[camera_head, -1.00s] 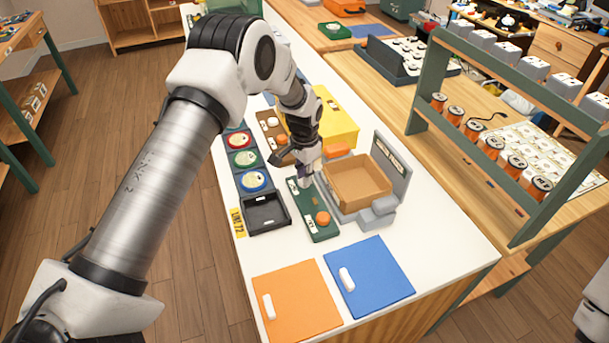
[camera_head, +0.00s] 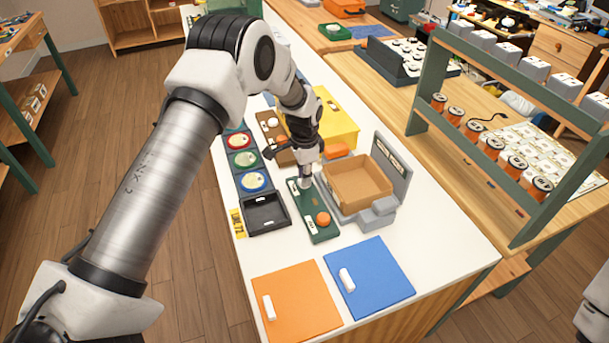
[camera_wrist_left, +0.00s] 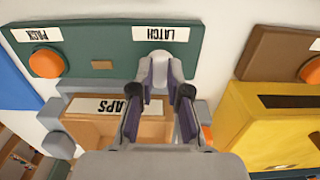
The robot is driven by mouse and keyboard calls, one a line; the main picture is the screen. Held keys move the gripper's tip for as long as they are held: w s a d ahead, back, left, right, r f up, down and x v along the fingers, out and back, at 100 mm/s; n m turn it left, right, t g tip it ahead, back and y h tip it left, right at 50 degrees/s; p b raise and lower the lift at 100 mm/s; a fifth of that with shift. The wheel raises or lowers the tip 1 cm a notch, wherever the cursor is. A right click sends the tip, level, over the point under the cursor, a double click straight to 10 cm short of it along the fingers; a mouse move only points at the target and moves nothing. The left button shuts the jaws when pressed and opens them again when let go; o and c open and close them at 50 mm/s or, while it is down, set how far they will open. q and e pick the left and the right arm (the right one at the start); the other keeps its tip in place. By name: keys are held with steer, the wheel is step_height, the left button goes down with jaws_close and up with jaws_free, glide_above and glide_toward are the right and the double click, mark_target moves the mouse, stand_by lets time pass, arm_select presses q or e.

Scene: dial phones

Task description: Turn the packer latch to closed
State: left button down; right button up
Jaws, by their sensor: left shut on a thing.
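The packer's green panel (camera_head: 325,232) lies on the white counter in front of the cardboard box. In the left wrist view the panel (camera_wrist_left: 112,55) shows upside down, with a "LATCH" label (camera_wrist_left: 161,34) and a "PACK" label. The pale latch knob (camera_wrist_left: 159,57) is below the "LATCH" label in that view, partly hidden by my fingers. My left gripper (camera_head: 305,184) points down at the panel's far end. In the wrist view, my left gripper (camera_wrist_left: 160,76) is shut on the latch knob. The knob's exact angle is hard to tell. My right gripper is out of view.
An orange button (camera_head: 323,219) is on the panel's near end. The box (camera_head: 366,208) sits in a grey holder to the right. A yellow bin (camera_head: 338,128) is behind, a black tray (camera_head: 266,228) left. Orange (camera_head: 297,306) and blue (camera_head: 369,277) plates lie in front.

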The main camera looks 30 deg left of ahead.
arm_select(q)
steer(key=c, duration=1.1)
jaws_free()
steer(key=shift+r, duration=0.1)
steer(key=shift+c, duration=0.2)
step_height(320, 180, up, 12)
